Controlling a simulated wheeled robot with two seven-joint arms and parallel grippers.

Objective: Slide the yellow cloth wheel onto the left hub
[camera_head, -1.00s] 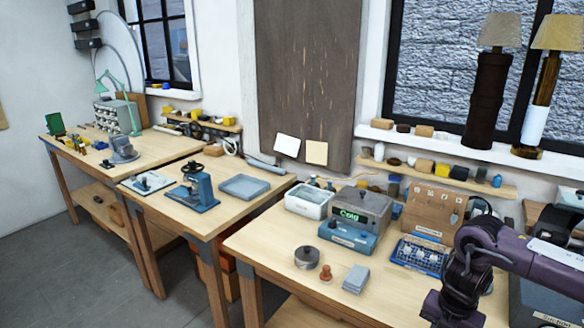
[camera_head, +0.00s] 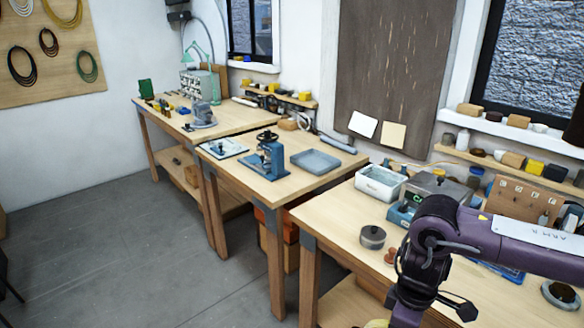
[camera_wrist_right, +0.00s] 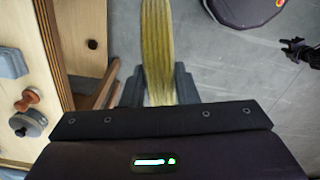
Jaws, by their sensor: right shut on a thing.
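The yellow cloth wheel (camera_wrist_right: 158,50) is seen edge-on in the right wrist view, as a ribbed yellow band between the fingers. My right gripper (camera_wrist_right: 158,85) is shut on it, over the floor beside the bench. In the head view only a sliver of the wheel (camera_head: 378,323) shows at the bottom edge, below my right arm. A grey machine (camera_head: 203,114) stands on the far left bench; it is too small to make out any hub. A dark claw-like shape (camera_wrist_right: 300,52) in the wrist view may be my left gripper; its jaws are unclear.
The middle bench holds a blue press (camera_head: 268,158) and a grey tray (camera_head: 315,160). The near bench holds a round tin (camera_head: 372,237) and a white tub (camera_head: 381,182). Grey floor (camera_head: 150,235) is clear left of the benches. Coils hang on a wall board (camera_head: 60,85).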

